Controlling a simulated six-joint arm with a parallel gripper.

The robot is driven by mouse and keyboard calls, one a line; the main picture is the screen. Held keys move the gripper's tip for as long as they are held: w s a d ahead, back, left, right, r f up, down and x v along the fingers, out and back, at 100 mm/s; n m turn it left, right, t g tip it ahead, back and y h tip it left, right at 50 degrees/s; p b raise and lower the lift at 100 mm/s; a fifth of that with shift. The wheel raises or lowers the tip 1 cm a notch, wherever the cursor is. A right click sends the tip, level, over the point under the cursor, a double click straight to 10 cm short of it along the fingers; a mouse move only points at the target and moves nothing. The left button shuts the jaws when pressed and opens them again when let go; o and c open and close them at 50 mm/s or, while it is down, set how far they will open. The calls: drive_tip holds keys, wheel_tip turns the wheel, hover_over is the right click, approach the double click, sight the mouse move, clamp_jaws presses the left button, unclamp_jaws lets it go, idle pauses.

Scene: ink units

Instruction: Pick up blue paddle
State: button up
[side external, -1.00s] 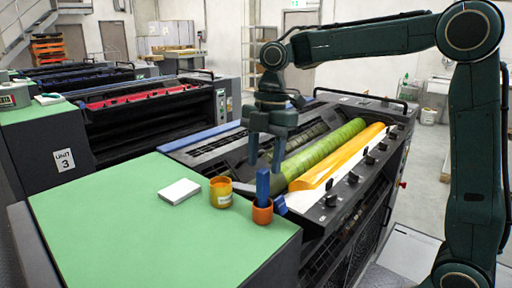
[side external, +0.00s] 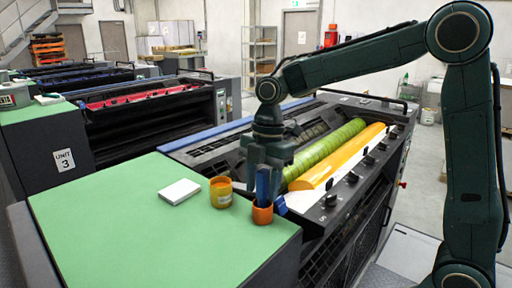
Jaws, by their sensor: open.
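The blue paddle (side external: 263,187) stands upright in a small orange cup (side external: 262,213) at the right edge of the green-topped surface (side external: 120,215). My gripper (side external: 264,172) points down at the upper part of the paddle. Its fingers are open, and the paddle shows between or just in front of them. I cannot tell whether a finger touches it. The paddle's lower end is hidden inside the cup.
A yellow-orange tin (side external: 221,192) stands left of the cup, with a white pad (side external: 179,191) farther left. The press with a green roller (side external: 325,152) and a yellow ink trough (side external: 336,160) lies just behind and right. The front of the green surface is clear.

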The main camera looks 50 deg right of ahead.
idle(0.4)
clamp_jaws()
drive_tip(key=shift+r, duration=0.1)
drive_tip(key=shift+r, duration=4.85)
